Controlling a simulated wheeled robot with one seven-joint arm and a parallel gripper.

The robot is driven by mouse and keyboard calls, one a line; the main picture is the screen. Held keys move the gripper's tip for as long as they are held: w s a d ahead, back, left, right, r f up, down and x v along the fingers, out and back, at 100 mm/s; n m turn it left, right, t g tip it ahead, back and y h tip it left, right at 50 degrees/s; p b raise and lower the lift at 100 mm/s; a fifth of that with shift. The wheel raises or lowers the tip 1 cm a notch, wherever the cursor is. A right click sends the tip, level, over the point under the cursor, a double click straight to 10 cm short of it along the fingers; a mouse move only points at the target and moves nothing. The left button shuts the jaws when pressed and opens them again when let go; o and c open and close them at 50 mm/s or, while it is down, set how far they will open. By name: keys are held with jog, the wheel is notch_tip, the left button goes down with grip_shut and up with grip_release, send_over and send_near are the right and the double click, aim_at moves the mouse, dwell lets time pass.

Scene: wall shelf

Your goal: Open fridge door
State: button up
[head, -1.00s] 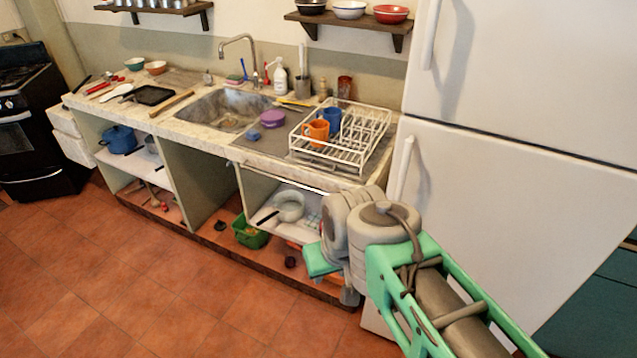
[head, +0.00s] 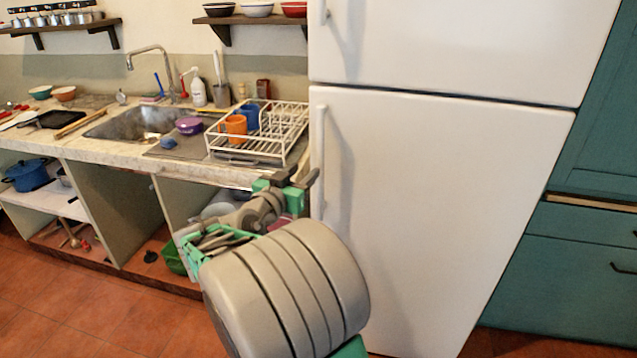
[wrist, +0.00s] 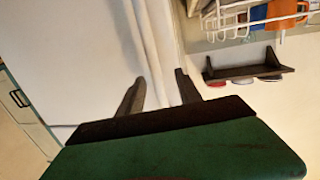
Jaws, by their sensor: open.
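The white fridge has a large lower door (head: 430,210) and a smaller upper door (head: 440,45). The lower door is closed. Its vertical white handle (head: 320,150) runs along its left edge. My gripper (head: 303,176) is at the lower left of this handle in the head view. In the wrist view my gripper (wrist: 160,77) is open, with its two dark fingers apart. The pale handle (wrist: 151,45) runs between the fingers in that view. I cannot tell whether either finger touches it.
The counter with a white dish rack (head: 275,150) stands left of the fridge. Open shelves below hold a blue pot (head: 28,176). A teal cabinet (head: 570,265) stands right of the fridge. Floor shows at the lower left.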

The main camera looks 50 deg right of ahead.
aim_at(318, 156)
jog(key=shift+s+d+r+h+p, duration=0.1)
jog(key=shift+d+r+h+p, duration=0.15)
jog(key=shift+d, duration=0.3)
jog(key=shift+s+d+r+h+p, duration=0.15)
jog(key=shift+d+r+h, duration=0.2)
jog(key=shift+d, duration=0.2)
jog(key=p+x, duration=0.1)
jog(key=x, duration=0.5)
jog(key=shift+d+f, duration=0.1)
jog(key=shift+d, duration=0.15)
grip_shut()
jog(key=shift+w+a, duration=0.1)
